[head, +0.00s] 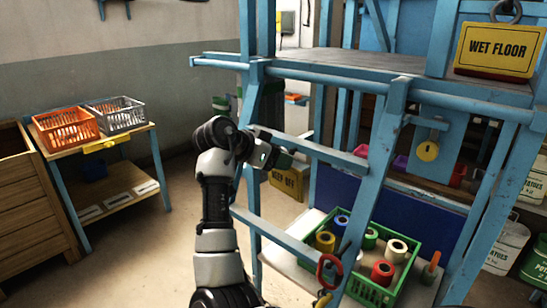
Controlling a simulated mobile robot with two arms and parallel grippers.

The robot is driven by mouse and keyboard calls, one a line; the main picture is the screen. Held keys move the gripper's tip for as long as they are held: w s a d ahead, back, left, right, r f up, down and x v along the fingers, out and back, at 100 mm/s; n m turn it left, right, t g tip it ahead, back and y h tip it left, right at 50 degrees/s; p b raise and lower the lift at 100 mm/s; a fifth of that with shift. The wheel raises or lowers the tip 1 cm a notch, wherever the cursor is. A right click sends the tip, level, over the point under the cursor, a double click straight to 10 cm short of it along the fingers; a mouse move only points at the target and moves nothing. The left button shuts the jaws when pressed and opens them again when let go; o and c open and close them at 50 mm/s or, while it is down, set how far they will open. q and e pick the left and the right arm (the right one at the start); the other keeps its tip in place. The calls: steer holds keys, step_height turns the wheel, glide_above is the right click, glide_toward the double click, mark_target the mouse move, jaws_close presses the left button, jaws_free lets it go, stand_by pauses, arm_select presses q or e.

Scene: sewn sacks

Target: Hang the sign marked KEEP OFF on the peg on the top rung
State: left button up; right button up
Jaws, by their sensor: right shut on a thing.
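The yellow KEEP OFF sign (289,183) with dark lettering is low beside the blue ladder-like frame, partly hidden by a blue rail and post. My right gripper (280,158) is just above it, at the upper blue rung (325,153), and is shut on the sign. Its fingertips are small and partly hidden. I cannot make out a peg on the rung. My left gripper is out of view.
A WET FLOOR sign (498,50) hangs at upper right. A green crate (370,292) of coloured spools stands on the lower shelf. A red carabiner (328,268) hangs in front. Orange (66,124) and grey (116,113) baskets sit on a side table. Blue posts crowd my right arm.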

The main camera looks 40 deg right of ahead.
steer(key=shift+d, duration=0.3)
stand_by(0.5)
steer(key=shift+d, duration=0.55)
steer(key=shift+w+d+f, duration=0.1)
steer(key=shift+d+f, duration=0.05)
steer(key=shift+f, duration=0.35)
stand_by(0.3)
stand_by(0.5)
steer(key=o, duration=1.1)
steer(key=p+v, duration=0.3)
steer(key=v, duration=0.6)
steer(key=shift+p, duration=0.4)
stand_by(0.5)
